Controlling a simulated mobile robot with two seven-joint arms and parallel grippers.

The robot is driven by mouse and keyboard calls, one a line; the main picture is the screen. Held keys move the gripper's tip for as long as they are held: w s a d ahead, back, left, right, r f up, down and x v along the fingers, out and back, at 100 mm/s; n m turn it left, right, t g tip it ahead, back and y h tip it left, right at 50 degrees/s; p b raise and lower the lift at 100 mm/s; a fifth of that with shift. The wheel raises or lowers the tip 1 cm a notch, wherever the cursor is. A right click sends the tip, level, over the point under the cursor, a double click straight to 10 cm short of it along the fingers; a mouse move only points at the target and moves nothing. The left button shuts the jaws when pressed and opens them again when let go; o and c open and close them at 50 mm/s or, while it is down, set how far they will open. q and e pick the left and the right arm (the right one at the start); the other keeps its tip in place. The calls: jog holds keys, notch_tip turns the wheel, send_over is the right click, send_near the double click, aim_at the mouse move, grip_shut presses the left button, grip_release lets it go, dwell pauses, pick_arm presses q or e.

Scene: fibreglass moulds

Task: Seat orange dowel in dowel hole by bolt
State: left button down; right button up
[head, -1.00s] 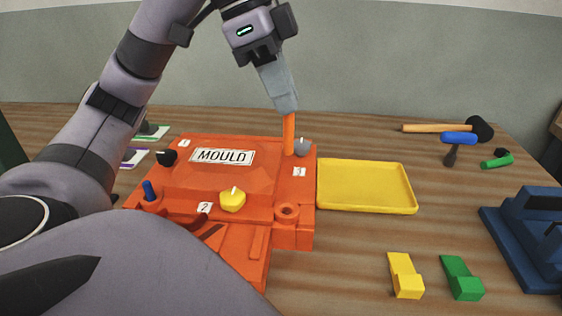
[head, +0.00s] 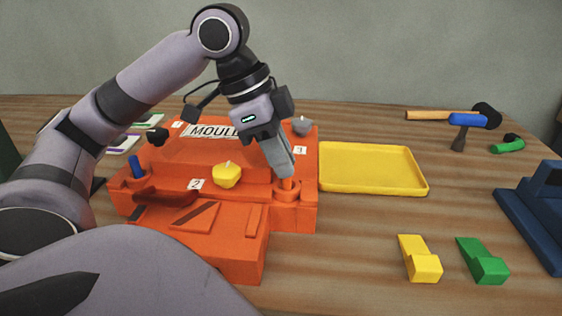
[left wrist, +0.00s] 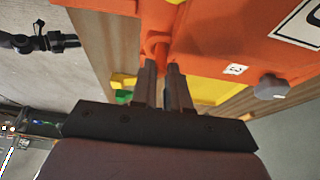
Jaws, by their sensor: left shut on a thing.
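The orange mould (head: 225,222) lies on the table, with a yellow bolt (head: 227,176) by label 2, a grey bolt (head: 301,126) by label 3 and a black bolt (head: 157,137). My left gripper (head: 284,176) is shut on the orange dowel (head: 288,184) at the mould's front right corner. Only a short piece of dowel shows below the fingers, at the round orange hole boss (head: 287,195). I cannot tell how deep it sits. In the left wrist view the fingers (left wrist: 164,72) are close to the boss, and the grey bolt (left wrist: 271,87) is at the right. My right gripper is out of view.
A blue peg (head: 138,168) stands at the mould's left. An empty yellow tray (head: 372,188) is beside the mould. Yellow (head: 420,262) and green (head: 483,264) blocks lie at front right, near a blue fixture (head: 535,225).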

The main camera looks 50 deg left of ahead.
pick_arm(q)
jog(key=shift+r, duration=0.1)
jog(key=shift+f, duration=0.25)
jog(key=c, duration=1.1)
grip_release()
jog(key=shift+r, duration=0.1)
jog(key=shift+r, duration=0.1)
jog(key=shift+r, duration=0.35)
jog(key=p+v, duration=0.4)
jog(key=v, duration=0.7)
jog(key=shift+r, duration=0.2)
